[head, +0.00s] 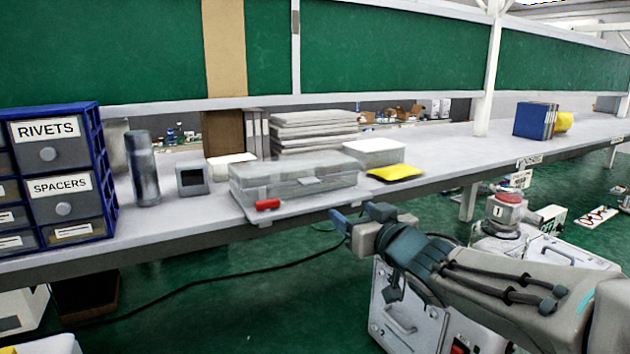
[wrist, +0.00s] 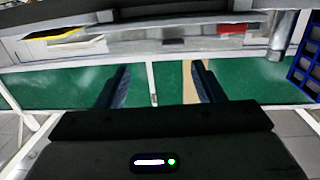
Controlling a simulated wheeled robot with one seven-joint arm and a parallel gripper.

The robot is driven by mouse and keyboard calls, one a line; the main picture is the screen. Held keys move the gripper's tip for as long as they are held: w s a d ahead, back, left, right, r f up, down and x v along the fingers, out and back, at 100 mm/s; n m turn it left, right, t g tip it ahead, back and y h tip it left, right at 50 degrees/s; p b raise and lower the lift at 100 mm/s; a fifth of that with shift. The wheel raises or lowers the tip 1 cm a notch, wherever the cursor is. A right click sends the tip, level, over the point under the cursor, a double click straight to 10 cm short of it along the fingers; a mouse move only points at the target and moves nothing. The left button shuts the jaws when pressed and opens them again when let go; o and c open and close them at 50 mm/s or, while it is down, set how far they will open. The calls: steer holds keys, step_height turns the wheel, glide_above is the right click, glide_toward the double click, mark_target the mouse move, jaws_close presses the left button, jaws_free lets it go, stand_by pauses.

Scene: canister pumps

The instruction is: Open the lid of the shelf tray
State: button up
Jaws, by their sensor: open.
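The shelf tray (head: 296,186) is a clear grey box on a pale base on the shelf, with its translucent lid (head: 300,165) lying shut on top. A red tab (head: 267,205) shows at the base's front left; a red piece (wrist: 231,29) also shows in the wrist view at upper right. My gripper (head: 357,212) is in front of the shelf edge, to the right of and a little below the tray, apart from it. In the wrist view my gripper (wrist: 162,82) has its fingers spread with nothing between them.
A yellow item (head: 395,172) and a white box (head: 374,152) stand right of the tray. A dark cylinder (head: 143,168), a small grey block (head: 192,179) and blue drawers (head: 60,180) stand left. Stacked panels (head: 313,131) are behind. The shelf's right stretch is largely clear.

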mark_target(312, 183)
steer(key=shift+n+y, duration=0.4)
steer(key=shift+y, duration=0.1)
steer(key=p+x, duration=0.1)
steer(key=x, duration=0.3)
steer(key=a+r+p+x, duration=0.1)
steer(key=x, duration=0.4)
steer(key=p+x, duration=0.1)
steer(key=x, duration=0.4)
steer(key=shift+s+a+r, duration=0.2)
steer(key=shift+a, duration=0.05)
